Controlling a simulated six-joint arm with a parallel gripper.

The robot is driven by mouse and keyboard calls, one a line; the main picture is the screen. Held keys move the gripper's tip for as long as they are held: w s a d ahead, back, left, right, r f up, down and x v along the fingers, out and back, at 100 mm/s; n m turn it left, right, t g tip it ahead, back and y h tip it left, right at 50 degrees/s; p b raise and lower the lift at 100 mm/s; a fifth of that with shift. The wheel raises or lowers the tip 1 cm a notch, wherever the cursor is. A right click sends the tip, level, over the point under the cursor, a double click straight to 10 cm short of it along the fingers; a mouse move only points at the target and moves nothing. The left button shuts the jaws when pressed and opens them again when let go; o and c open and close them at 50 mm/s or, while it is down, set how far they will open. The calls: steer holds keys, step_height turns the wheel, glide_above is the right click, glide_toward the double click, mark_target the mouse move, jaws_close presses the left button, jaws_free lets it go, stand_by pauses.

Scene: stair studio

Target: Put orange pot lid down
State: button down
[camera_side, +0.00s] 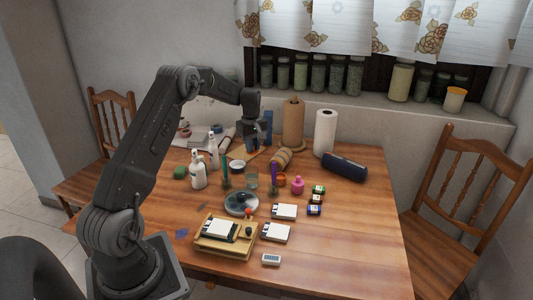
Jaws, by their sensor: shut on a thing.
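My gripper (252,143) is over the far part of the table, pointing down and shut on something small. A bit of orange (253,150) shows at its fingertips, which fits the orange pot lid, but it is too small and too covered to make out its shape. I cannot tell whether it touches the surface below. A small orange pot (280,179) stands mid-table, to the right of and nearer than my gripper.
Near my gripper stand a brown roll on a stand (293,124), a paper towel roll (325,133) and white bottles (198,170). The table's (355,240) right front is clear.

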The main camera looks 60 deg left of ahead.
steer(key=shift+s+a+r, duration=0.4)
steer(key=shift+s+r, duration=0.1)
steer(key=shift+r, duration=0.2)
step_height(320, 180, up, 4)
steer(key=shift+r, duration=0.15)
steer(key=d, duration=1)
glide_above(311, 228)
steer(key=f, duration=1.4)
steer(key=shift+s+a+f, duration=0.15)
steer(key=shift+a+f, duration=0.05)
steer(key=shift+a, duration=0.15)
steer(key=shift+w+d+f, duration=0.25)
steer(key=shift+d+f, duration=0.05)
steer(key=shift+d, duration=0.05)
steer(key=shift+f, duration=1.95)
steer(key=shift+f, duration=0.1)
